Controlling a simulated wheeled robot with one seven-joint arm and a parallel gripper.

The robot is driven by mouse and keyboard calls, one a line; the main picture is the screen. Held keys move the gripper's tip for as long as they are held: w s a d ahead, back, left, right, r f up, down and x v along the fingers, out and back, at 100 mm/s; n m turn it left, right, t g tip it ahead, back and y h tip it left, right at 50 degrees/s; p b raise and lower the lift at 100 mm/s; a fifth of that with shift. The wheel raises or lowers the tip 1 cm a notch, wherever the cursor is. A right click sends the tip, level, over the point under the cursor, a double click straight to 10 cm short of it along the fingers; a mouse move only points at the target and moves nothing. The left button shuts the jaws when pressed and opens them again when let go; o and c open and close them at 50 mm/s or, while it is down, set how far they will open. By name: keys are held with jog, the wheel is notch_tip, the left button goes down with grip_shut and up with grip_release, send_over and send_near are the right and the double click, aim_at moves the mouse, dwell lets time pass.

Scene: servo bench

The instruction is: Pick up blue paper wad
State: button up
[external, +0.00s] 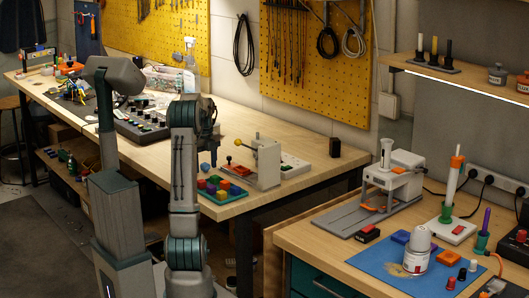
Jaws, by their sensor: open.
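A small blue lump (205,168) lies on the wooden bench just right of my raised arm. It may be the blue paper wad, but it is too small to be sure.
A black button console (146,128) is behind my arm. A second bench at right holds a blue mat (372,262) and a white canister (418,250).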

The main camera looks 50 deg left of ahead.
jog(key=shift+f, duration=0.15)
jog(key=shift+c, duration=0.3)
jog(key=c, duration=1)
